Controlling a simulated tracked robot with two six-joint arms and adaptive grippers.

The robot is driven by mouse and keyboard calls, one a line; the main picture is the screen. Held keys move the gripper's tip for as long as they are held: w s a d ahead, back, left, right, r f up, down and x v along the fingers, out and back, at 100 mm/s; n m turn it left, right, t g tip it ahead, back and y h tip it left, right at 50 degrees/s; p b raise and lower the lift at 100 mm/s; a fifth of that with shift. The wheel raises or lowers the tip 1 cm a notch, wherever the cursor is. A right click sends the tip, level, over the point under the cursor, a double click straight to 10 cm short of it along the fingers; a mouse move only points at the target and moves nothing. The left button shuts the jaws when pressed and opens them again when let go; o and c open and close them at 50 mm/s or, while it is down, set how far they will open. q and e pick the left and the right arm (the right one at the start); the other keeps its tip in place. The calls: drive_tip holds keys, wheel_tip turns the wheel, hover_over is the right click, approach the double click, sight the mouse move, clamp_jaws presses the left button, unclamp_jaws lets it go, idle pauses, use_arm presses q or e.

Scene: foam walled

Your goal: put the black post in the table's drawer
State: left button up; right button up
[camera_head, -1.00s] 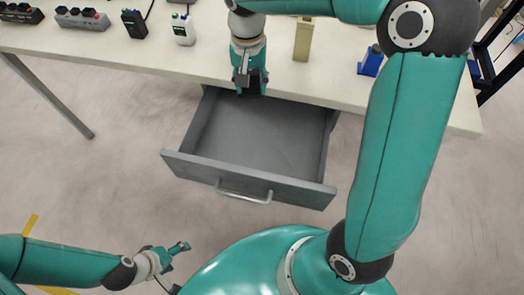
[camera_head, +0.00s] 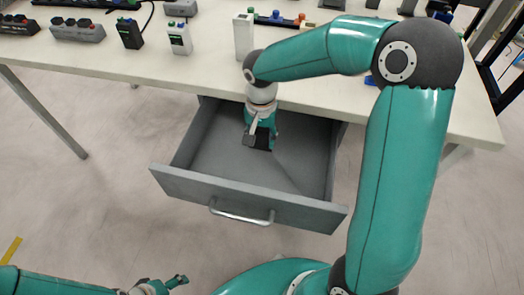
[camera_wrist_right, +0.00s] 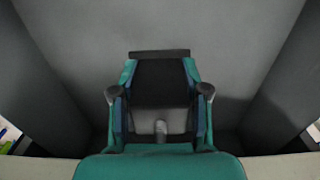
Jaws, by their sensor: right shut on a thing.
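The table's drawer (camera_head: 250,195) is pulled out, and its grey inside is empty apart from my gripper and what it holds. My right gripper (camera_head: 261,138) reaches down over the drawer from the table side. It is shut on the black post (camera_head: 265,143), which is mostly hidden by the fingers. In the right wrist view the black post (camera_wrist_right: 160,85) sits between the two fingers, above the grey drawer floor; I cannot tell whether it touches the floor. My left gripper (camera_head: 165,286) is at the bottom edge, away from the drawer and partly cut off.
The white tabletop (camera_head: 210,75) holds several devices along its back and left, among them a black box (camera_head: 129,33) and a white box (camera_head: 179,38). A pale upright block (camera_head: 243,37) stands near my right wrist. The drawer's front has a metal handle (camera_head: 240,217).

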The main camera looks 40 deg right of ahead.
sight(261, 156)
wheel_tip(261, 156, down, 6)
drive_tip(key=shift+r+b, duration=0.1)
drive_tip(key=shift+b, duration=0.35)
drive_tip(key=o, duration=1.2)
drive_tip(key=shift+o, duration=0.2)
drive_tip(key=shift+r, duration=0.35)
wheel_tip(261, 156, up, 12)
drive_tip(key=shift+f+p, duration=0.25)
drive_tip(key=shift+p, duration=0.9)
